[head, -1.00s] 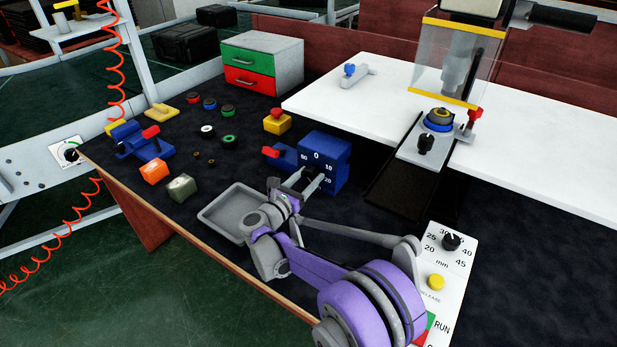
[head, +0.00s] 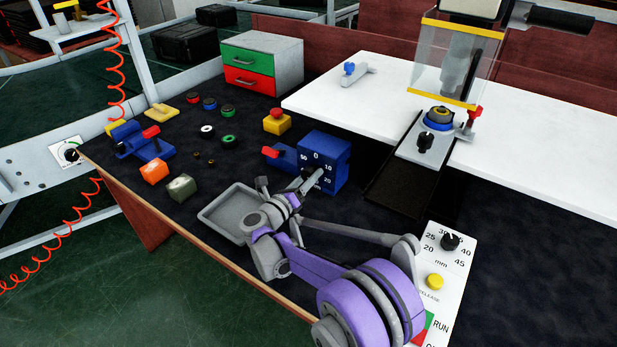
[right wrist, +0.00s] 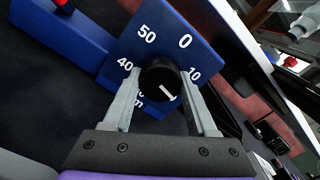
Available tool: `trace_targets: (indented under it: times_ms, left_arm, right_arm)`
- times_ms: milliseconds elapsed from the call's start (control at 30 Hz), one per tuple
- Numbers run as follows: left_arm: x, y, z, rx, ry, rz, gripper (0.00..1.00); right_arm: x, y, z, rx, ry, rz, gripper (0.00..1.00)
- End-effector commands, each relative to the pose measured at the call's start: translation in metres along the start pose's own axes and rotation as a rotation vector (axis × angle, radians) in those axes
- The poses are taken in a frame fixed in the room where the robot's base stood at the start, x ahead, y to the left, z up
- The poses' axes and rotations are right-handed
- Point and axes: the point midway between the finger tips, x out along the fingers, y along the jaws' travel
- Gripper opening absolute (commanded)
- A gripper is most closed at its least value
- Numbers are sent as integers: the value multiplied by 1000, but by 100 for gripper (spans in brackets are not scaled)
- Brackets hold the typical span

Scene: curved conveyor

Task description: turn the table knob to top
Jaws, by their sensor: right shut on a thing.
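The blue block (head: 337,163) on the dark table carries a dial with white numbers. Its round black knob (right wrist: 158,78) shows in the right wrist view, with a white pointer line aimed down and right, away from the 0. My right gripper (right wrist: 161,84) is shut on the knob, one finger on each side. In the head view the right gripper (head: 304,178) reaches the block's front face and partly hides the knob. The lower dial numbers are partly hidden by the knob and fingers. My left gripper is not in view.
A grey tray (head: 211,214) lies beside my right arm. A yellow box with a red button (head: 277,121) stands behind the block. A white panel with another black knob (head: 450,242) is at the right. Several small parts lie to the left.

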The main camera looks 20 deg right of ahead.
Motion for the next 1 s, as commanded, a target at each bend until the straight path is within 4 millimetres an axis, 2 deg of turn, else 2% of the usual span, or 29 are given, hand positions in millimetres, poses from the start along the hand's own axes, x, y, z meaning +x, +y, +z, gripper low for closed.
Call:
trace_targets:
  times_ms: [600,633,767,1000]
  left_arm:
    - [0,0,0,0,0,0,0]
    - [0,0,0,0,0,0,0]
    - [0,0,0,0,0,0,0]
    - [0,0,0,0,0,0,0]
  right_arm:
    - [0,0,0,-47,0,1,2]
    - [0,0,0,-47,0,1,63]
    - [0,0,0,-47,0,0,87]
    - [0,0,0,-46,0,0,88]
